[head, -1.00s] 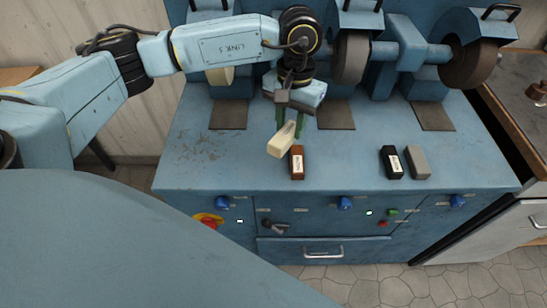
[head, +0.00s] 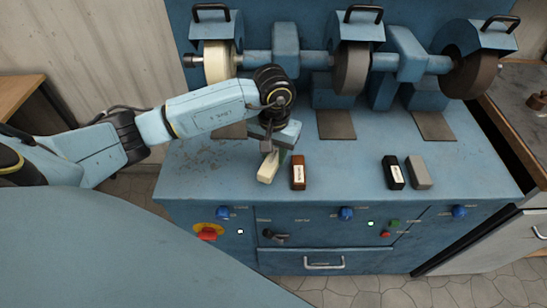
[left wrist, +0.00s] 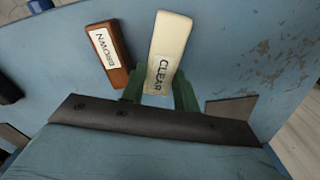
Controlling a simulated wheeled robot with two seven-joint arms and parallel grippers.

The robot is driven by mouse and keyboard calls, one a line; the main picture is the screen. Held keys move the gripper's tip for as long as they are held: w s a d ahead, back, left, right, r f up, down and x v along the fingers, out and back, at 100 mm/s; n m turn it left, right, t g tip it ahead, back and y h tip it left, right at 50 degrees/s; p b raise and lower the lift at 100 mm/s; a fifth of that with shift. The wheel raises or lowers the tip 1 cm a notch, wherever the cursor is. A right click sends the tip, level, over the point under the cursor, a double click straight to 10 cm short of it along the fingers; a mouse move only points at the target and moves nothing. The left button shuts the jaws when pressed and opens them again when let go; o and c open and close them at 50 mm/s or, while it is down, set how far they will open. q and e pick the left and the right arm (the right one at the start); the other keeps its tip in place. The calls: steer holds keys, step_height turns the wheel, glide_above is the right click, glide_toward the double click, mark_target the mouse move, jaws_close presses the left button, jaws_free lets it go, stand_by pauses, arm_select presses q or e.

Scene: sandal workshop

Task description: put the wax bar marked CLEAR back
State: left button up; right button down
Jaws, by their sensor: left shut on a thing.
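The cream wax bar marked CLEAR (left wrist: 168,48) is between the green fingers of my left gripper (left wrist: 158,92) in the left wrist view. In the head view the cream bar (head: 267,168) shows just left of the brown bar, low over or on the blue bench top; I cannot tell whether it touches. My left gripper (head: 276,155) is shut on its rear end, and the arm hides part of the fingers. The brown bar labelled BROWN (head: 298,173) stands beside it with a small gap, and also shows in the left wrist view (left wrist: 108,54). My right gripper is not in view.
A black bar (head: 393,172) and a grey bar (head: 418,172) lie farther right on the bench (head: 345,170). Polishing wheels (head: 351,68) on a shaft stand behind. Knobs and a red switch (head: 208,233) are on the front panel. The bench left of the cream bar is clear.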

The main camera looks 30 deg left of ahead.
mark_target(274, 156)
arm_select(q)
steer(key=shift+f, duration=1.2)
steer(key=shift+f, duration=0.15)
steer(key=o, duration=1)
steer(key=shift+c, duration=0.2)
step_height(274, 156, up, 12)
steer(key=shift+r, duration=0.2)
